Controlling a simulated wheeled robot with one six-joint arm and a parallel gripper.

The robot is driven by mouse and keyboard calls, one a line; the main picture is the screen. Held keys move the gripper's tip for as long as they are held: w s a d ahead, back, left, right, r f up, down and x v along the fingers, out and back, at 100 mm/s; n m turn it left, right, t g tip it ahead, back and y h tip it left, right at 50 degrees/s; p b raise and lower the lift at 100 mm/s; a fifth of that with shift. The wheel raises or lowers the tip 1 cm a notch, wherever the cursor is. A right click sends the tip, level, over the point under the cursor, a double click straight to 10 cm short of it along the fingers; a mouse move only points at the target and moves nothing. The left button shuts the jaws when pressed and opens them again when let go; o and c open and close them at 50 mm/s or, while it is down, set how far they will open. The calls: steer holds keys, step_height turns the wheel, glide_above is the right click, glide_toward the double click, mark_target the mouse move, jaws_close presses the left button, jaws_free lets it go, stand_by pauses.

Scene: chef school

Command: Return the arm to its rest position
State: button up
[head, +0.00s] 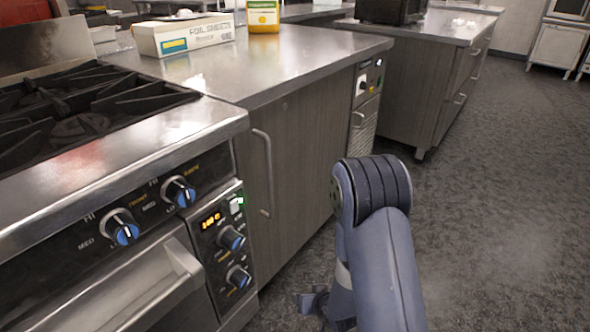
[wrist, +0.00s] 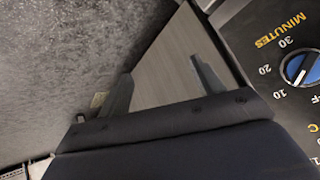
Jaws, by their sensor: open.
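My arm (head: 375,230) rises from the bottom of the head view, folded at a dark ribbed joint. My gripper (head: 313,303) shows only in part beside it, low in front of the cabinet. In the wrist view my gripper (wrist: 162,84) has its two fingers spread apart with nothing between them. Behind the fingers is a wood-grain cabinet door and grey floor. The rest of the gripper is hidden by the arm in the head view.
A stove (head: 105,190) with blue-capped knobs stands at the left, close to the gripper; a knob (wrist: 300,68) shows in the wrist view. A counter (head: 255,68) holds a foil box (head: 185,36) and a yellow container (head: 263,16). Open floor (head: 500,220) lies at the right.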

steer(key=shift+w+a+r+n+y, duration=0.15)
steer(key=shift+a+r+n+y, duration=0.95)
steer(key=shift+a, duration=0.25)
steer(key=shift+t, duration=0.3)
